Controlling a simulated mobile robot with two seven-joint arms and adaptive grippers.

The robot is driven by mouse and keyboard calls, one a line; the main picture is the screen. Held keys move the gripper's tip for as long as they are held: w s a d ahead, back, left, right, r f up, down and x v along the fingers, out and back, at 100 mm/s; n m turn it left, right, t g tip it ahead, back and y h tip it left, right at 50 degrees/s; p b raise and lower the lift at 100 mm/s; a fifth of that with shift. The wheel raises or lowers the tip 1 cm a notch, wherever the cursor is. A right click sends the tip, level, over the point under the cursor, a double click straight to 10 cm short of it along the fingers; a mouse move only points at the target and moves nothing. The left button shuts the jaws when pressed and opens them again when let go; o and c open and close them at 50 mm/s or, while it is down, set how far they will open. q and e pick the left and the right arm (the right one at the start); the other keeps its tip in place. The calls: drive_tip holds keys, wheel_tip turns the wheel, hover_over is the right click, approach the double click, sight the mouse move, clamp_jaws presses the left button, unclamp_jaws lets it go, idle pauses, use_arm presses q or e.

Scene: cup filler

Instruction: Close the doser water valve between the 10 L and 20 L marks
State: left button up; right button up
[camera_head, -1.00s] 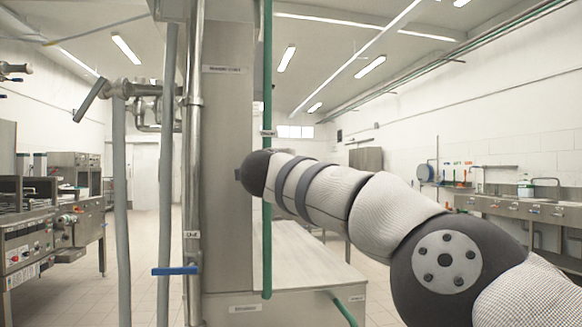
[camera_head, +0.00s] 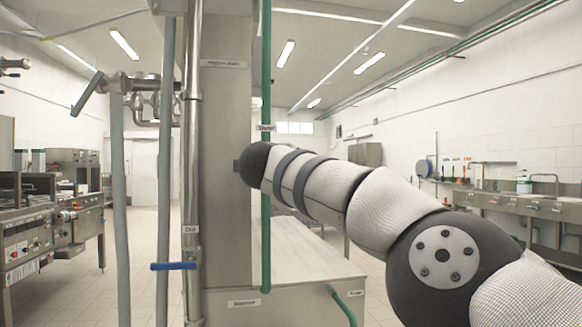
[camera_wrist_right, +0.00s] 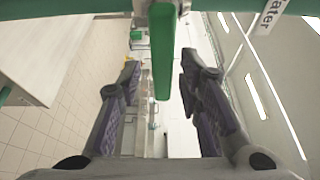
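In the right wrist view a green valve lever (camera_wrist_right: 162,60) hangs from a green pipe (camera_wrist_right: 240,6), beside a white tag reading "ater". My right gripper (camera_wrist_right: 160,75) is open, with one dark finger on each side of the lever. I cannot tell whether either finger touches it. In the head view my right arm reaches in from the right, and its gripper is hidden behind the steel column (camera_head: 226,190). The green pipe (camera_head: 266,60) runs down beside the column, with a small tag at mid-height. No litre marks are readable. My left gripper is not in view.
A blue lever (camera_head: 173,266) sits on a vertical pipe left of the column. A steel-handled valve (camera_head: 90,96) stands at upper left. A steel table (camera_head: 310,262) lies behind the column, with counters along the left and right walls. The tiled floor between is clear.

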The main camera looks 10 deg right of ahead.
drive_tip(key=shift+s, duration=0.1)
drive_tip(key=shift+s+a+r, duration=0.15)
drive_tip(key=shift+s+a, duration=0.05)
drive_tip(key=v, duration=1.1)
drive_tip(key=shift+s, duration=0.2)
